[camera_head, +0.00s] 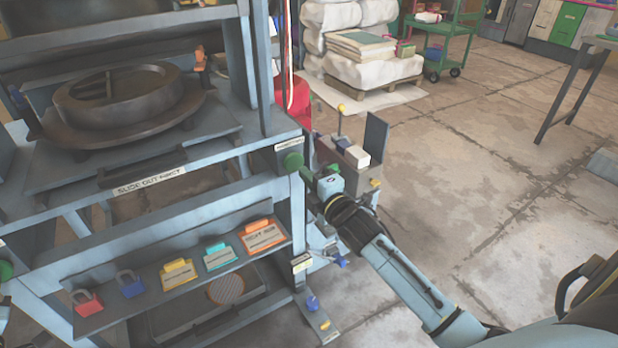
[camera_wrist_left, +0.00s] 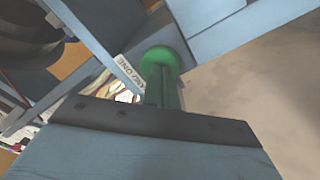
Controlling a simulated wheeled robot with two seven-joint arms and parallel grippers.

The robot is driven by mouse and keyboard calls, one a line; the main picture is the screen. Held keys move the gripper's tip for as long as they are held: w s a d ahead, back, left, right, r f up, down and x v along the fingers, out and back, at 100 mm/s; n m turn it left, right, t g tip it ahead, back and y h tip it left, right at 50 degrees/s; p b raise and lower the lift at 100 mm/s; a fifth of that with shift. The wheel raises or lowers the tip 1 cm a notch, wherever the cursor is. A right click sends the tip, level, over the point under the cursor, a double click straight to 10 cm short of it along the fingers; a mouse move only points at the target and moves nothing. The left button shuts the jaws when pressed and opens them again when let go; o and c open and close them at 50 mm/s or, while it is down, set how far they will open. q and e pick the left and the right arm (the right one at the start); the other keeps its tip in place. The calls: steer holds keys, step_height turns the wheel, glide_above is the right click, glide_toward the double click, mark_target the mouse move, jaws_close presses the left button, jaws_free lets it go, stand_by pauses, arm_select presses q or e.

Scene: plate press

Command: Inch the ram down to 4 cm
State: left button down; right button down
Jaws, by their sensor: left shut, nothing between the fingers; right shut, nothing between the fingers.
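A right green palm button (camera_head: 291,161) sits on the front right post of the press. My right gripper (camera_head: 308,178) is shut and empty, its fingertips close to that button; contact cannot be told. A left green button (camera_head: 5,270) shows at the left edge of the head view. In the left wrist view my left gripper (camera_wrist_left: 161,98) is shut and empty, its green fingers pointing at a green button (camera_wrist_left: 160,58); whether they touch it cannot be told. A dark round ring (camera_head: 130,95) rests on the press bed. The ram and any height reading are out of view.
A grey box unit with a yellow knob (camera_head: 341,108) stands right of the post.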

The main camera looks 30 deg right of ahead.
mark_target(295, 163)
steer(key=shift+w, duration=1.5)
steer(key=shift+s, duration=0.2)
arm_select(q)
steer(key=shift+w, duration=0.15)
arm_select(e)
steer(key=shift+w, duration=0.15)
